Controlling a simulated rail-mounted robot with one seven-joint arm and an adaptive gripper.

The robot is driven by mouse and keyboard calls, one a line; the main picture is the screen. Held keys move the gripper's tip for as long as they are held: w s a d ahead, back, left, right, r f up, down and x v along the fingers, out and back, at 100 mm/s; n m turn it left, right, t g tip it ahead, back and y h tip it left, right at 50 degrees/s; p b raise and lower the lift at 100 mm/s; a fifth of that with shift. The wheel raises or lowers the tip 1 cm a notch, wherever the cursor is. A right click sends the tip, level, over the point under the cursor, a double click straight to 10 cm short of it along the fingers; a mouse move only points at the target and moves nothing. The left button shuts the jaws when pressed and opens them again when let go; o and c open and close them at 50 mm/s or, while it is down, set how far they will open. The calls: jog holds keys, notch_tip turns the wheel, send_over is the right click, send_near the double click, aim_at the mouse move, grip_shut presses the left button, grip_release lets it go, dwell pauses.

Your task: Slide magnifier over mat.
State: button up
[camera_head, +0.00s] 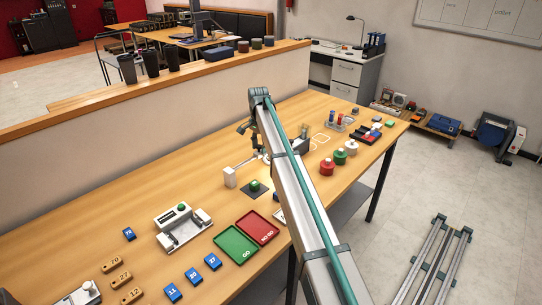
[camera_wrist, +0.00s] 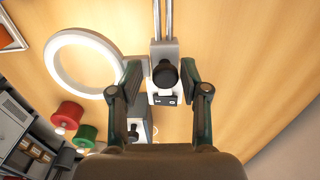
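The magnifier is a white ring (camera_wrist: 52,62), large at the left of the wrist view; in the head view my arm mostly hides it. Beside it, a white slider block (camera_wrist: 164,97) with a black knob sits on twin metal rods (camera_wrist: 163,18). In the head view the rods run to a white end post (camera_head: 230,177). My gripper (camera_wrist: 163,73) has one finger on each side of the knob and block, close to them; contact is not clear. The dark square mat (camera_head: 257,196) lies in front of the rods, with a small green-topped piece on it.
Green tray (camera_head: 236,245) and red tray (camera_head: 258,231) lie nearer on the table. Red, green and white pots (camera_head: 340,156) stand right of my arm. A grey device (camera_head: 300,146) stands close beyond the slider. A white measuring fixture (camera_head: 182,226) is at left.

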jog(key=shift+a+f, duration=0.2)
jog(key=shift+f, duration=0.15)
jog(key=shift+c, duration=0.8)
jog(key=shift+s+a, duration=0.1)
jog(key=shift+s+a+p, duration=0.2)
jog(key=shift+s+a, duration=0.95)
jog(key=shift+s, duration=0.25)
jog(key=shift+s+a+p, duration=0.2)
jog(key=shift+s+a, duration=0.95)
jog(key=shift+s, duration=0.2)
jog(key=shift+s+a+p, duration=0.2)
jog(key=shift+s+a, duration=0.95)
jog(key=shift+s, duration=0.25)
jog(key=o, duration=0.5)
jog(key=shift+o, duration=1.2)
jog(key=shift+w+a+f, duration=0.1)
jog(key=shift+w+f, duration=0.05)
jog(key=shift+f, duration=0.1)
jog(key=shift+r, duration=0.1)
jog(key=shift+c, duration=0.2)
jog(key=shift+r, duration=0.15)
